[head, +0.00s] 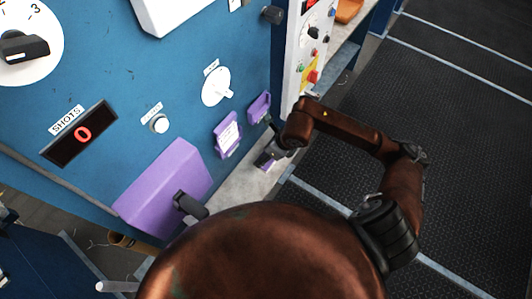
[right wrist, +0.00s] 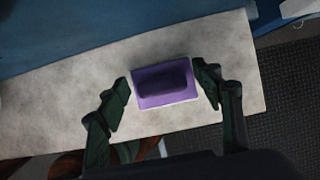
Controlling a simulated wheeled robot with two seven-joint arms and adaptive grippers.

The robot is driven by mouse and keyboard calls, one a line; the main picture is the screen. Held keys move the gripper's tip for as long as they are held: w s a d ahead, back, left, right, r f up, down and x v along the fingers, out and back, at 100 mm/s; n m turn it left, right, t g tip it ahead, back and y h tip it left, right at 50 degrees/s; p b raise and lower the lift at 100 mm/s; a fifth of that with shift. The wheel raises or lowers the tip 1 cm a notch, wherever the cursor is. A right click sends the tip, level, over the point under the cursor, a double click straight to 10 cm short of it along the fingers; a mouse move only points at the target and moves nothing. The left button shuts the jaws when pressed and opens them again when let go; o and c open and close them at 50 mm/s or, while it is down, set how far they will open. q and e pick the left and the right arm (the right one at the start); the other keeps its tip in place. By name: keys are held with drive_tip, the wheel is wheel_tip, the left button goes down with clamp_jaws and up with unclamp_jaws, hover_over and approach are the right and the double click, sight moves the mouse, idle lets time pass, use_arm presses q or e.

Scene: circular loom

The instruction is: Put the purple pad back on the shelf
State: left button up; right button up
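The purple pad (right wrist: 165,83) lies on a pale grey ledge (right wrist: 60,100) in the right wrist view, with a dark recess or shadow on its top. My right gripper (right wrist: 164,82) is open, with one dark finger on each side of the pad and a small gap at each side. My left gripper is out of view.
A blue machine panel (head: 110,95) rises behind the ledge. Two purple holders (head: 228,137) (head: 259,107) and a large purple block (head: 163,188) with a black handle are on it. A white control panel (head: 309,50) stands right. Dark floor (head: 460,130) is clear at right.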

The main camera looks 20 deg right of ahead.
drive_tip(key=v, duration=1.2)
drive_tip(key=shift+w, duration=0.1)
drive_tip(key=shift+c, duration=0.4)
idle(1.6)
